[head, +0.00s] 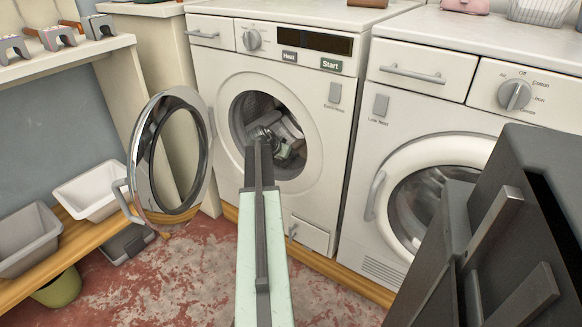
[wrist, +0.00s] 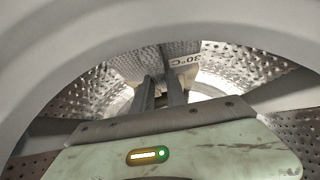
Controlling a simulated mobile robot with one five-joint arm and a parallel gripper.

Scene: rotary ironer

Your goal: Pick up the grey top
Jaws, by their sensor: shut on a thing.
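My gripper (head: 264,134) reaches through the open round door of the left machine and is inside its drum. A grey cloth, the grey top (head: 285,124), shows in the drum just beside the fingertips. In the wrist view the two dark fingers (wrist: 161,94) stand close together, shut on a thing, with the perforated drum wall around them. A pale tag (wrist: 186,61) marked 30°C shows just beyond the fingertips. The exact grip on the cloth is hard to make out.
The open glass door (head: 168,152) stands to the left of the opening. The drum rim (wrist: 60,75) arches close over my gripper. A second machine (head: 432,150) with a closed door stands at the right. Bins (head: 92,190) sit on the low shelf at left.

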